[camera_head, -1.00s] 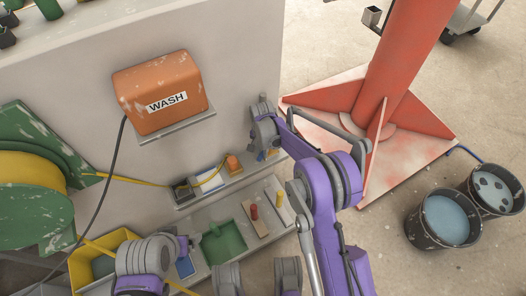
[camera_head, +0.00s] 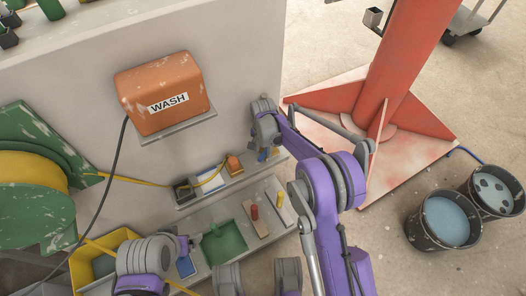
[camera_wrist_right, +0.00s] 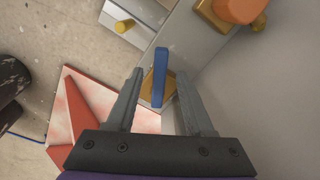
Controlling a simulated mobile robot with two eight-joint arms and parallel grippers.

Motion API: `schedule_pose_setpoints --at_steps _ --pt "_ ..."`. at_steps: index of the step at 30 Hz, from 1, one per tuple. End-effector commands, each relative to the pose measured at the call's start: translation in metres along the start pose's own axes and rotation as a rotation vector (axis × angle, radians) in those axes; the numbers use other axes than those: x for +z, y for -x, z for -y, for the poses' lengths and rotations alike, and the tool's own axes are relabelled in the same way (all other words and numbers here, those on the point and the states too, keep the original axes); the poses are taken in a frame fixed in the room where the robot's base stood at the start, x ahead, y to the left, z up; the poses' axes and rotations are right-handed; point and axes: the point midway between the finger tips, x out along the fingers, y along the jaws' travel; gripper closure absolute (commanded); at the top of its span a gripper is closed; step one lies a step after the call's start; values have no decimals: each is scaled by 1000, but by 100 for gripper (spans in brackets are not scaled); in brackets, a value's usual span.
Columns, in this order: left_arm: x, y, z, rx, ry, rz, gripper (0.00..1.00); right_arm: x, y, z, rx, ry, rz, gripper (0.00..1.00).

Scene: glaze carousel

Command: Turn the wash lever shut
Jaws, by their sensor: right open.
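A blue lever (camera_wrist_right: 160,78) on a brass-coloured base (camera_wrist_right: 149,82) shows in the right wrist view, upright in the picture. My right gripper (camera_wrist_right: 159,72) is open, with one finger on each side of the lever and a gap on both sides. In the head view the wrist of my right arm hides much of this spot; a bit of blue lever (camera_head: 262,155) shows below it. An orange box labelled WASH (camera_head: 165,93) is on the wall, up and to the left.
An orange fitting (camera_head: 234,163) stands left of the blue lever. A lower shelf (camera_head: 239,215) holds a green tray (camera_head: 223,243) and small red and yellow pegs. A red column (camera_head: 395,70) and two buckets (camera_head: 447,220) stand on the floor to the right.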

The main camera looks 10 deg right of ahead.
Motion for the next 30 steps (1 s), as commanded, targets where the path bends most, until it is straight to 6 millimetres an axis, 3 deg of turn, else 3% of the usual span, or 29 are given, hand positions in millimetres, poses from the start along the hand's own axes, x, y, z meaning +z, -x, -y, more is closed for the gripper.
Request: schedule_pose_setpoints --at_steps 6,12,17,25,30 --pt "-3 14 0 0 0 -4 14 1 49 0 0 0 0 48" --pt "-5 22 0 0 0 -6 14 0 81 0 0 0 0 48" --pt "-6 25 0 0 0 -7 14 1 92 0 0 0 0 48" --pt "-6 24 0 0 0 -7 14 0 92 0 0 0 0 48" --pt "-6 26 0 0 0 -7 14 2 86 -2 -23 -44 12 76"
